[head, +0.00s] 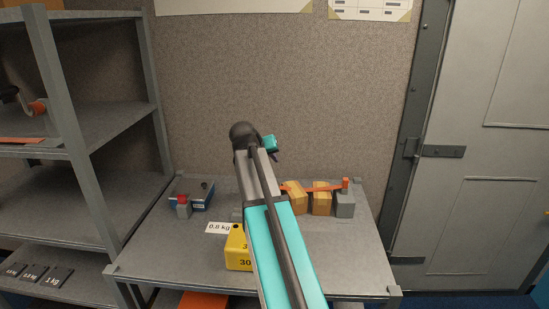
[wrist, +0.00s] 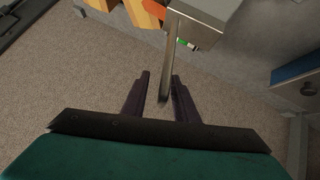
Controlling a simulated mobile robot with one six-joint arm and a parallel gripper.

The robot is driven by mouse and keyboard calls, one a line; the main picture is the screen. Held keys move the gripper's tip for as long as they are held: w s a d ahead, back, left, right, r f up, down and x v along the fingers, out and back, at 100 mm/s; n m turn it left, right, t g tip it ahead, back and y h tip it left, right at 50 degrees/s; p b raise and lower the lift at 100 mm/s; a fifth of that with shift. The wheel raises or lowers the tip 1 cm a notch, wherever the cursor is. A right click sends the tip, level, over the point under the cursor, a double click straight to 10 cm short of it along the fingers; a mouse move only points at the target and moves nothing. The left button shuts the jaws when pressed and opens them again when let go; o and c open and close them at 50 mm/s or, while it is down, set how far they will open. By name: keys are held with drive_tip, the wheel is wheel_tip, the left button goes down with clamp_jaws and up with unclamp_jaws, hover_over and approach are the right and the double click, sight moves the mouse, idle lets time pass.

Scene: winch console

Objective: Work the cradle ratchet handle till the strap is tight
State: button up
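The ratchet's steel handle (wrist: 170,55) shows in the wrist view as a thin bar coming down from a grey ratchet block (wrist: 207,12). My gripper (wrist: 160,76) is open, with one dark finger on each side of the bar. A gap shows on the left; the bar is close to the right finger, and I cannot tell if they touch. The orange strap (wrist: 155,8) meets the block at the top. In the head view the strap (head: 327,187) runs over wooden blocks (head: 321,202) to a grey post (head: 345,205).
A yellow weight (head: 238,255) stands at the front, beside a 0.8 kg label (head: 218,228). Grey shelves (head: 85,190) stand left. The bench's right front (head: 350,260) is clear.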

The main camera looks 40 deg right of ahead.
drive_tip(key=shift+w+f, duration=0.1)
drive_tip(key=shift+a, duration=0.1)
drive_tip(key=b+v, duration=0.1)
drive_tip(key=v, duration=1.2)
drive_tip(key=shift+a+r, duration=0.25)
drive_tip(key=shift+r, duration=0.05)
idle(0.4)
